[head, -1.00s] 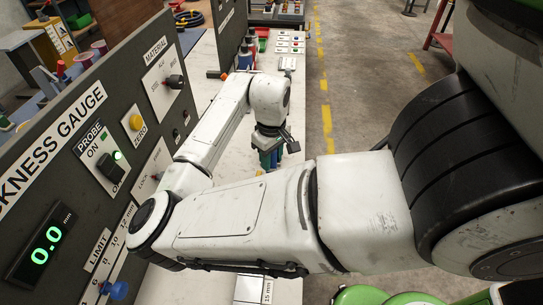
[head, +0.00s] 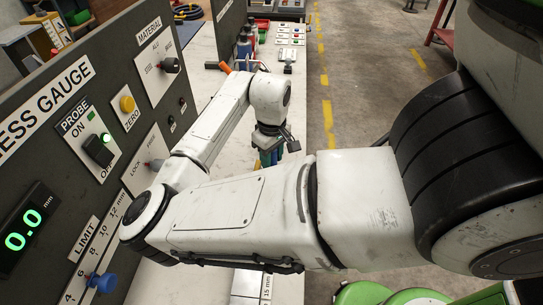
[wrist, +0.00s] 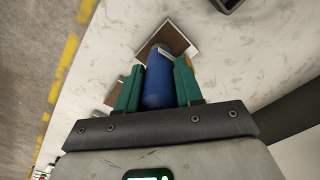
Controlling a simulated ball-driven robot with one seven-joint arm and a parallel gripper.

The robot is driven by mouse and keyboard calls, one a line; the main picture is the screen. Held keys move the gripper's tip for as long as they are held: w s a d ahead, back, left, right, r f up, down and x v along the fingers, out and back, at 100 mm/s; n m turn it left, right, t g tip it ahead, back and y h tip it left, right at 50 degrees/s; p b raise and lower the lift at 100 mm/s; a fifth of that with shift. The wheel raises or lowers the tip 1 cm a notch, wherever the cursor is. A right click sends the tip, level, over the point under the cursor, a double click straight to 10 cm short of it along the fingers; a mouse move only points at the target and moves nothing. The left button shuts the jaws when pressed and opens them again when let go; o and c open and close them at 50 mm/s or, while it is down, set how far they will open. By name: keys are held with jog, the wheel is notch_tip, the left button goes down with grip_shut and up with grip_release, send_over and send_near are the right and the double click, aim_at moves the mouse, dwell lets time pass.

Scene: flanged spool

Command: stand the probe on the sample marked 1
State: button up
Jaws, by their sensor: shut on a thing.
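My gripper (wrist: 158,82) has green fingers closed on the sides of a blue cylindrical probe (wrist: 160,88) in the wrist view. The probe's far end overlaps a brown square sample with a pale edge (wrist: 179,38); I cannot tell whether they touch. No number is readable on these squares. In the head view my gripper (head: 271,155) points down over the pale bench, and the wrist hides most of the probe.
The dark gauge panel (head: 60,120) stands along the bench's left side, its display (head: 25,228) reading 0.0 mm and its probe switch (head: 98,150) lit green. A plate labelled 15 mm (head: 250,285) lies at the near end. More bottles and small parts stand farther along the bench (head: 225,125).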

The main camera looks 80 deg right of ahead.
jog(key=shift+f, duration=0.6)
dwell(2.4)
jog(key=shift+r, duration=0.1)
notch_tip(320, 180, up, 7)
jog(key=p, duration=0.7)
dwell(2.9)
